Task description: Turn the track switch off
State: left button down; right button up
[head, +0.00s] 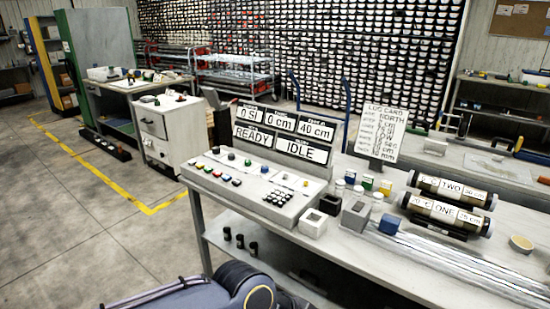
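A light grey control console (250,190) stands on the long workbench. Its sloped face carries a row of small knobs or switches, including a black one (231,156) and a blue one (265,169). Below them is a row of coloured buttons (222,176) and a dark keypad (277,197). The labels are too small to read, so I cannot tell which control is the track switch or how it is set. The display panel (284,133) behind reads "0 cm", "40 cm", "READY" and "IDLE". Neither of my grippers is in view.
Right of the console are a white box (313,223), a grey block (355,215), small jars, a log card (380,132), two labelled core tubes (445,213) and long clear liners (450,262). A white drawer cabinet (168,130) stands behind left. The floor at left is clear.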

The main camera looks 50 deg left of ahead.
aim_at(215, 150)
jog(key=u, duration=1.75)
jog(key=i+j+z, duration=0.15)
jog(key=i+j, duration=2.4)
